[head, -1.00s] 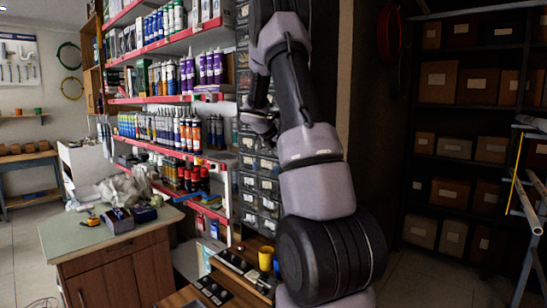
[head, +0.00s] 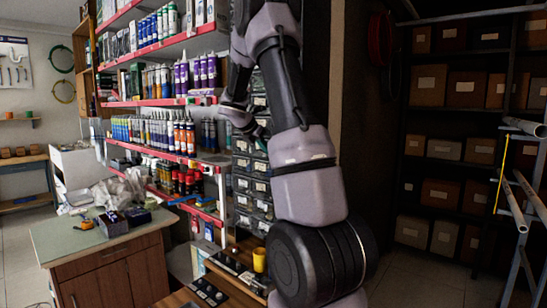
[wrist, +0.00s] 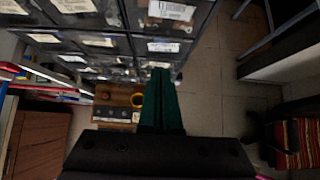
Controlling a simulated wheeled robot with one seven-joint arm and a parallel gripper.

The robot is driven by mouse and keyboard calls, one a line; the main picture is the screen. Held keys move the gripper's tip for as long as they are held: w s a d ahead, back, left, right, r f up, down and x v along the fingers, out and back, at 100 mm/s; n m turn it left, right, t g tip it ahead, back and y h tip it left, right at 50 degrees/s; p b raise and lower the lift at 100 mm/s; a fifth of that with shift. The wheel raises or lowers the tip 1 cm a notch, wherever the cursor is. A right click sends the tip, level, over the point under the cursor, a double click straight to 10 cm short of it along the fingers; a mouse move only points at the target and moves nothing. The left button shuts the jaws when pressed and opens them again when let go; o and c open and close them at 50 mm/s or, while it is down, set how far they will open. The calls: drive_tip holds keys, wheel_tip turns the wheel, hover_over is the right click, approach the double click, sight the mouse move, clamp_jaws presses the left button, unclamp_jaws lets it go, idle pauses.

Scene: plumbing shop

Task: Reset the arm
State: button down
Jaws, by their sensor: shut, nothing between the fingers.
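My arm rises on the right of centre in the head view, folded at the elbow. My gripper (head: 262,133) hangs in front of the small-parts drawers, partly hidden behind my own arm. In the wrist view the two dark green fingers of my gripper (wrist: 161,72) lie side by side, shut with nothing between them. Beyond them, the labelled black drawers (wrist: 98,42) fill the upper left. They also show in the head view (head: 243,187).
Shelves of tubes and bottles (head: 165,160) stand left of my arm. A green-topped cabinet (head: 105,270) holds a power tool and boxes. A yellow cup (head: 259,260) stands low beside the drawers. Box shelves (head: 450,150) and a pipe rack (head: 520,180) are right. Floor (head: 400,270) between is open.

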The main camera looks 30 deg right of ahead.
drive_tip(key=s+a+r+m+y, duration=0.2)
drive_tip(key=s+a+r+m, duration=0.45)
drive_tip(key=s+a, duration=0.2)
drive_tip(key=s+a+r+m+t+y, duration=0.2)
drive_tip(key=s+a+m+y, duration=0.6)
drive_tip(key=s+a+m, duration=1.1)
drive_tip(key=s+a+t, duration=0.1)
drive_tip(key=s+t, duration=0.1)
drive_tip(key=s, duration=0.2)
drive_tip(key=shift+s+y, duration=0.15)
drive_tip(key=shift+y, duration=0.25)
